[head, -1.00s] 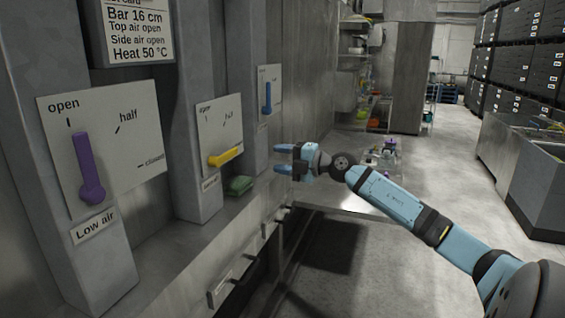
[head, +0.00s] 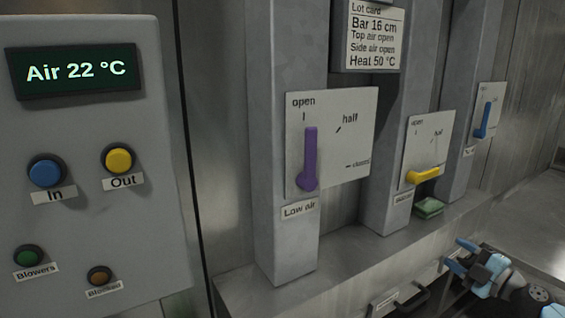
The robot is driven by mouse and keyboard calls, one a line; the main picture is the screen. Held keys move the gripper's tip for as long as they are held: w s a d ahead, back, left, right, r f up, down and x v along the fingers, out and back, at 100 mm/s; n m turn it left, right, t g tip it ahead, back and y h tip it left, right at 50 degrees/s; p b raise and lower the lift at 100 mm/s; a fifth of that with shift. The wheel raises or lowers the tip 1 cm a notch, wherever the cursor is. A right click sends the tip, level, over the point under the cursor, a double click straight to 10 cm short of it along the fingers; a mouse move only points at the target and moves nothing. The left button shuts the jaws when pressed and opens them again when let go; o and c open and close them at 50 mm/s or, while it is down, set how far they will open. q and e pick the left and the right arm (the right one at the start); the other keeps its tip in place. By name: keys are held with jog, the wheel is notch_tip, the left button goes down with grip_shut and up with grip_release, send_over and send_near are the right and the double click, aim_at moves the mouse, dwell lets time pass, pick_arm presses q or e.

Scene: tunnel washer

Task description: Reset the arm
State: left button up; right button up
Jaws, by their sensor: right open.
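My right gripper (head: 460,255) is at the lower right of the head view, open and empty. It is below and to the right of the levers, apart from all of them. The purple lever (head: 310,160) on the "Low air" plate points up at "open". The yellow lever (head: 423,175) on the middle plate lies nearly level, pointing right, away from "open". The blue lever (head: 485,122) on the far plate stands upright. My left gripper is out of view.
A control panel (head: 95,225) at left reads "Air 22 °C" and has blue, yellow, green and amber buttons. A lot card (head: 374,38) hangs above the levers. A green block (head: 429,207) lies on the ledge (head: 345,268). A dark handle (head: 412,297) shows below.

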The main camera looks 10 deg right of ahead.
jog(key=s+a+f+m+h, duration=0.1)
jog(key=s+a+f+m, duration=0.2)
jog(key=f, duration=0.3)
jog(key=s+a+f+m+h, duration=0.2)
jog(key=a+f+m, duration=0.15)
jog(key=f, duration=0.25)
jog(key=s+a+f+m+g, duration=0.3)
jog(key=s+a+f+m, duration=0.1)
jog(key=s+a+f, duration=0.5)
jog(key=s+a+f+m+g+h+p, duration=0.1)
jog(key=s+a+f+m+g, duration=0.2)
jog(key=s+a+f, duration=0.6)
jog(key=s+a+m, duration=0.1)
jog(key=s+a, duration=0.2)
jog(key=a, duration=0.2)
jog(key=shift+a+f+g, duration=0.15)
jog(key=shift+a+g, duration=0.05)
jog(key=shift+g, duration=0.1)
